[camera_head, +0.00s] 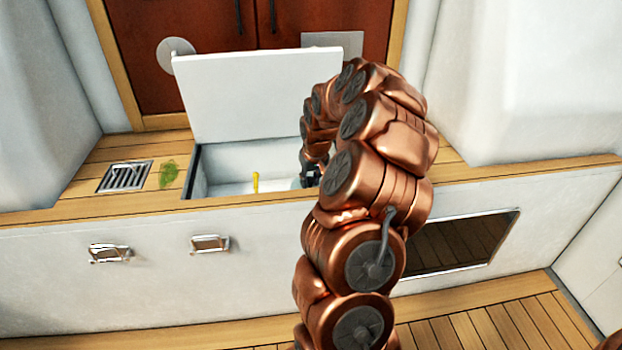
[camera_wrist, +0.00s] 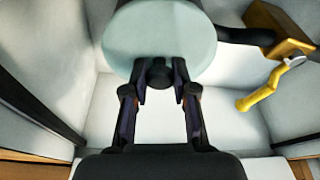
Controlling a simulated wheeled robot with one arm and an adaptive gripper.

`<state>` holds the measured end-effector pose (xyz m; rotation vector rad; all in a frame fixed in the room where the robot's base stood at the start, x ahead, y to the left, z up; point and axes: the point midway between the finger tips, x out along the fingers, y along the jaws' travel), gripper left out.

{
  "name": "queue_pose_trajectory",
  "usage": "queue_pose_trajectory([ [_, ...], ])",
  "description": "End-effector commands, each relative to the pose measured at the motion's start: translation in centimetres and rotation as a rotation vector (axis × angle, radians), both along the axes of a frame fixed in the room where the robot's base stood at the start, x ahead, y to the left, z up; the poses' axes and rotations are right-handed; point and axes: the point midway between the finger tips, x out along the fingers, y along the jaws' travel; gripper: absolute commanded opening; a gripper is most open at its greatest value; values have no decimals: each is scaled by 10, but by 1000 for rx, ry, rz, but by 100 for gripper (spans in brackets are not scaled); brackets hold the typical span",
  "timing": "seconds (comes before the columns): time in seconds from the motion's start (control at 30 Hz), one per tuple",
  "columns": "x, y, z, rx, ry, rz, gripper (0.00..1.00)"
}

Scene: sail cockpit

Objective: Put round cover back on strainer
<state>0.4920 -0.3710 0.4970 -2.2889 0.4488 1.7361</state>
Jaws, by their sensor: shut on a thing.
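The round cover (camera_wrist: 160,30) is a pale, slightly greenish disc with a dark knob (camera_wrist: 160,75) in the wrist view. My gripper (camera_wrist: 164,72) is shut on this knob, with one finger on each side. The strainer itself does not show clearly; the disc hides what lies beneath it. I cannot tell whether the cover touches anything below. In the head view my gripper (camera_head: 312,174) reaches down into the open white locker, partly hidden by my arm.
The locker's white lid (camera_head: 255,95) stands open behind my arm. Inside are a yellow handle (camera_wrist: 270,85), a wooden block (camera_wrist: 285,47) and a dark hose (camera_wrist: 245,35) beside the cover. A metal grate (camera_head: 125,176) and green clump (camera_head: 168,174) lie on the bench left.

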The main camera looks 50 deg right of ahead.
Motion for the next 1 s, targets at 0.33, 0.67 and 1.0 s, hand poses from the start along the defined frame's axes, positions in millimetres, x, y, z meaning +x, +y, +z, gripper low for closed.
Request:
queue_pose_trajectory([
  [0.33,0,0,0,-1,0,0,30],
  [0.67,0,0,0,-1,0,0,56],
  [1.0,0,0,0,-1,0,0,77],
])
